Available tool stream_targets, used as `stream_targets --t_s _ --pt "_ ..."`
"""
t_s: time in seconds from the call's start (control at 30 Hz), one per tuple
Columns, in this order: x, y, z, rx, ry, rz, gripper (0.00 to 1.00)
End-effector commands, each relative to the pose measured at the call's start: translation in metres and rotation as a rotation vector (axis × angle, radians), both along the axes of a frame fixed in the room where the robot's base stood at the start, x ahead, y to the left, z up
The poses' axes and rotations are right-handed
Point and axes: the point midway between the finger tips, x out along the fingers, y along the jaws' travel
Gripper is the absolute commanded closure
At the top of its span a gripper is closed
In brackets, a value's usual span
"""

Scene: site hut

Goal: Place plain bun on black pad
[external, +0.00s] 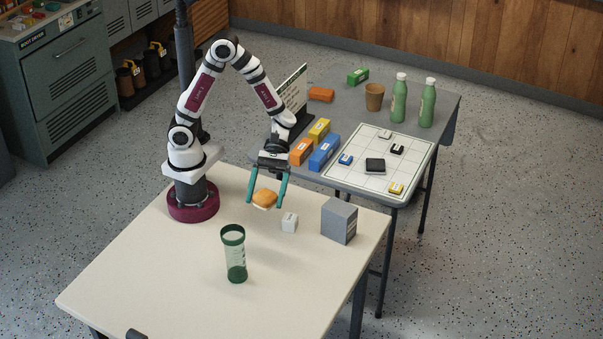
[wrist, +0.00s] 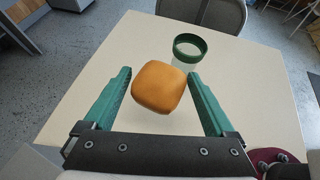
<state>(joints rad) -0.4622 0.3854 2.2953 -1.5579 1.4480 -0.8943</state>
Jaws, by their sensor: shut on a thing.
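The plain bun (external: 264,197), golden brown on top and paler below, is between the teal fingers of my gripper (external: 266,204), over the cream table. In the wrist view the rounded bun (wrist: 158,87) sits between the two fingers of my gripper (wrist: 160,78), which is shut on it. Its underside is hidden there. The black pad (external: 375,165) lies on the white gridded board (external: 424,156) on the grey table, to the right of and behind my gripper. Nothing lies on the pad.
Blue (external: 324,153), orange (external: 301,151) and yellow (external: 319,131) boxes stand left of the board. Several small blocks lie around the pad.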

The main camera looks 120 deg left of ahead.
Motion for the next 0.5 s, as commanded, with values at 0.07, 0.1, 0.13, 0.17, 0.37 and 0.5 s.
stream_targets --t_s 0.07,0.1,0.13,0.17,0.37,0.5 --pt "0.013 0.007 -0.001 -0.001 0.001 0.054 0.65" --pt "0.021 0.010 -0.001 -0.001 0.001 0.084 0.65" --pt "0.027 0.014 -0.001 0.000 0.000 0.112 0.65" --pt "0.033 0.018 -0.001 -0.001 0.001 0.139 0.65" --pt "0.083 0.057 0.000 -0.001 0.000 0.368 0.65" --pt "0.124 0.105 0.003 -0.001 -0.001 0.603 0.66"
